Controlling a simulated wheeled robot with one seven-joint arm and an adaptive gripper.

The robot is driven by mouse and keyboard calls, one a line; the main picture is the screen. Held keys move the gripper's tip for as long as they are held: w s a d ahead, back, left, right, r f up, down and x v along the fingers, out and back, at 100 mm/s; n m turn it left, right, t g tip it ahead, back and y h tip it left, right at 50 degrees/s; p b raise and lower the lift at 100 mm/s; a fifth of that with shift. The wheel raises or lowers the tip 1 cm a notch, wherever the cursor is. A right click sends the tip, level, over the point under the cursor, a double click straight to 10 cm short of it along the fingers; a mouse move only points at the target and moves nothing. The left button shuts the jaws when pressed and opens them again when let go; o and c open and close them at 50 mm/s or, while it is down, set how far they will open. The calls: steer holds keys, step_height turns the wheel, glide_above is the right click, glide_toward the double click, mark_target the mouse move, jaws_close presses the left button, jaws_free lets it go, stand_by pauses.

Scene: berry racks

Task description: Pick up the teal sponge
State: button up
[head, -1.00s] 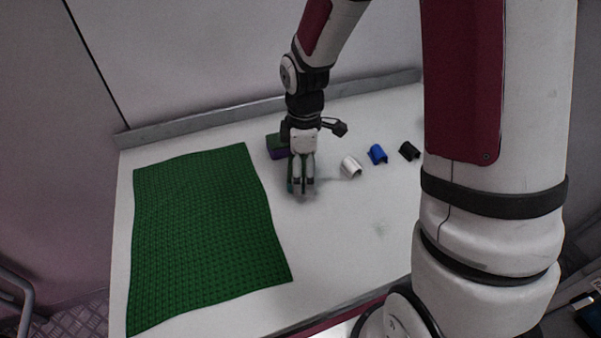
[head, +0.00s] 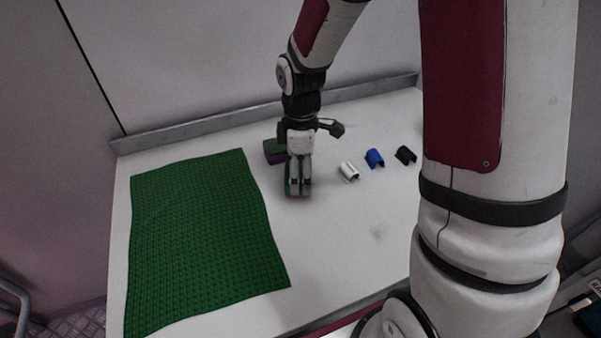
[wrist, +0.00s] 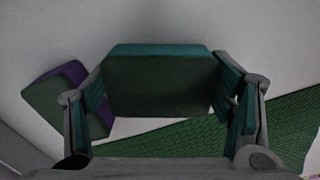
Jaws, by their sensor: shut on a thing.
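The teal sponge (wrist: 158,50) is a block with a dark green broad face and a teal edge. In the wrist view it sits between the two fingers of my gripper (wrist: 160,112). In the head view my gripper (head: 298,188) points down at the white table, and its fingers hide most of the sponge. My gripper is shut on the teal sponge. I cannot tell whether the sponge touches the table.
A purple and green sponge (head: 273,158) lies just left of my gripper; it also shows in the wrist view (wrist: 72,72). A green mat (head: 200,235) covers the table's left. White (head: 349,172), blue (head: 374,158) and black (head: 406,155) curved pieces lie right. The front right is clear.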

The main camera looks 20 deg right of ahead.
step_height(320, 180, up, 2)
steer(key=shift+r, duration=0.2)
steer(key=s, duration=0.4)
steer(key=s+r+p, duration=0.1)
steer(key=s, duration=0.8)
steer(key=shift+r+p, duration=0.2)
steer(key=shift+p, duration=0.15)
steer(key=shift+s+r+p, duration=0.1)
steer(key=shift+s+p, duration=0.2)
steer(key=shift+r+p, duration=0.1)
steer(key=shift+p, duration=0.7)
steer(key=shift+r+p, duration=0.15)
steer(key=shift+p, duration=0.85)
steer(key=shift+s+r+p, duration=0.1)
steer(key=shift+s+p, duration=0.2)
steer(key=shift+p, duration=0.9)
steer(key=shift+s+p, duration=0.35)
steer(key=shift+p, duration=0.8)
steer(key=s+p, duration=0.1)
steer(key=p, duration=0.1)
steer(key=shift+f+p, duration=0.3)
steer(key=shift+f, duration=0.05)
steer(key=shift+s, duration=0.1)
